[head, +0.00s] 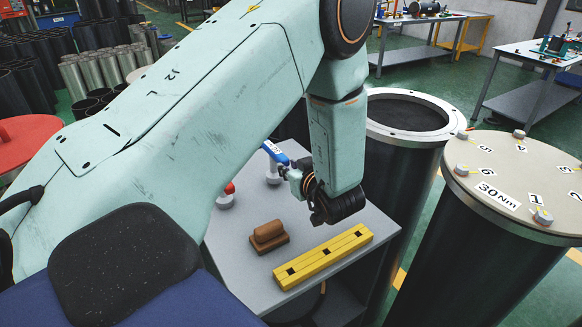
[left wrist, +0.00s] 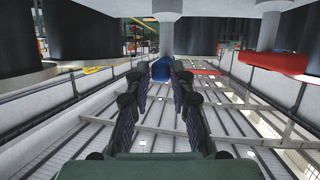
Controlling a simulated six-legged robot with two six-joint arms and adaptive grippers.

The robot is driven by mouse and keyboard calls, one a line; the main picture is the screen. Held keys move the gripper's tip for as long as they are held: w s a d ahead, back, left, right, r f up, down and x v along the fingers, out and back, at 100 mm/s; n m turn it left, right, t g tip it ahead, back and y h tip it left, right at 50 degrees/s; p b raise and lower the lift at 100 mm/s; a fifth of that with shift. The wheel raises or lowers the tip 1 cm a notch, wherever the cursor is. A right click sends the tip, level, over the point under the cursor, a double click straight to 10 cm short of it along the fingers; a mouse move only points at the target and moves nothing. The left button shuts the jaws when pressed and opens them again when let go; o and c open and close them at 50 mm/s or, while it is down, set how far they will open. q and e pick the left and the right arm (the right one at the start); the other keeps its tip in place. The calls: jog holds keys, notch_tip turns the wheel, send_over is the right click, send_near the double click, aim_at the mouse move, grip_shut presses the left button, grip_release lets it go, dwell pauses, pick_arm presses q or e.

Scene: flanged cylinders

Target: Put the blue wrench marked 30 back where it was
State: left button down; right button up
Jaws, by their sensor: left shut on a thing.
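The blue wrench (head: 275,152) shows in the head view as a short blue bar with a white label, whose print is too small to read. It lies just beyond my left gripper (head: 293,176), which is shut on it above the grey table. In the left wrist view a blue end (left wrist: 161,69) shows between the fingers of the left gripper (left wrist: 158,78). The rest of the wrench is hidden by the gripper and arm. My right gripper is not in view.
The grey table (head: 225,238) holds a yellow bar with dark square holes (head: 335,250), a brown block (head: 268,236) and a red-topped white piece (head: 226,197). A flanged cylinder (head: 520,190) with a lid marked 30Nm and an open cylinder (head: 408,135) stand right.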

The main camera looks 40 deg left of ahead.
pick_arm(q)
jog(key=shift+d+f, duration=0.15)
jog(key=shift+f, duration=0.1)
jog(key=shift+f+b, duration=0.3)
jog(key=shift+f, duration=0.25)
jog(key=c, duration=1.3)
grip_release()
jog(key=shift+o, duration=1.1)
jog(key=v, duration=0.7)
